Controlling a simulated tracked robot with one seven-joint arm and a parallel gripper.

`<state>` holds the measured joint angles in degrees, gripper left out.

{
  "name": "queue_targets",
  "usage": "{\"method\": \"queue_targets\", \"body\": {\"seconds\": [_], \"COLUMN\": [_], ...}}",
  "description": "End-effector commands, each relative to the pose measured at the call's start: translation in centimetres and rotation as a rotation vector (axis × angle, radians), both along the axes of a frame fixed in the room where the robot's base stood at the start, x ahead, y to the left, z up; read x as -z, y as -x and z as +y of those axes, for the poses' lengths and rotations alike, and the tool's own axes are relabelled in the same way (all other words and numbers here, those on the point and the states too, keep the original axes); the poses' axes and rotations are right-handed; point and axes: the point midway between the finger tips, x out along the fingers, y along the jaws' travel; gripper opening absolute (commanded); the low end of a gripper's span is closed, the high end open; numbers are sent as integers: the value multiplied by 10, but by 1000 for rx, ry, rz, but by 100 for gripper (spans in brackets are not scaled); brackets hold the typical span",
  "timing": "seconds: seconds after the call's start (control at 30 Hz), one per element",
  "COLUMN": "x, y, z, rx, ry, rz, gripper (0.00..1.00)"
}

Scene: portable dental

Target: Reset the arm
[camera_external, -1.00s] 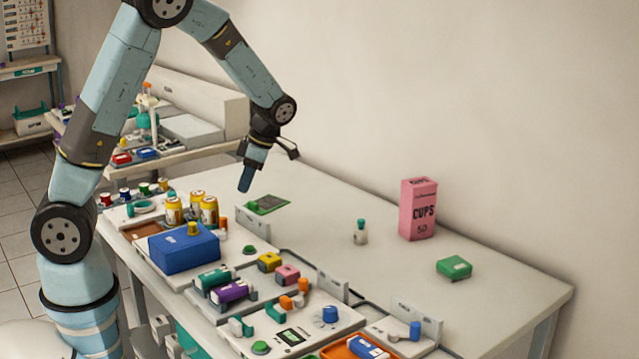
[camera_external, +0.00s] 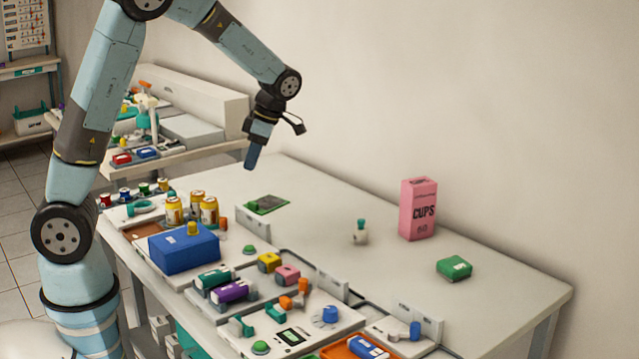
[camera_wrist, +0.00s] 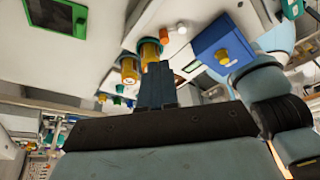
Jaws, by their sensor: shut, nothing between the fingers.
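My gripper (camera_external: 251,160) hangs in the air above the far left part of the long table (camera_external: 330,210), fingers pointing down. It also shows in the wrist view (camera_wrist: 156,82), with its blue fingers together and nothing between them. In the external view it is above the flat green-framed plate (camera_external: 267,205), apart from it. That plate is at the top left of the wrist view (camera_wrist: 62,38). Yellow cans (camera_external: 175,211) stand near the table's left edge beside a blue box (camera_external: 184,248) with a yellow knob.
A pink cups box (camera_external: 418,209), a small bottle (camera_external: 360,232) and a green block (camera_external: 454,268) stand on the right half of the table. Small coloured blocks, white trays and an orange tray (camera_external: 345,350) crowd the front edge. The middle of the tabletop is mostly clear.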

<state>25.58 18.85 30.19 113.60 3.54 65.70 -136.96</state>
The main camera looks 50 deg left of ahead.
Motion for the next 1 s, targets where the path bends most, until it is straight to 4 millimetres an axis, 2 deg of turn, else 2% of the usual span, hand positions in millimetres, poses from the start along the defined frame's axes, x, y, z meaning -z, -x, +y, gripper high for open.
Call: {"method": "queue_targets", "body": {"seconds": [0.3, 0.5, 0.77, 1.0], "x": [-49, -79, -113, -137], "y": [43, 74, 119, 163], "z": [-1, -5, -10, -17], "rx": [437, 756, 1184, 1582], "ry": [215, 298, 324, 260], "rz": [-71, -136, -218, -264], "gripper": [0, 0, 0, 0]}}
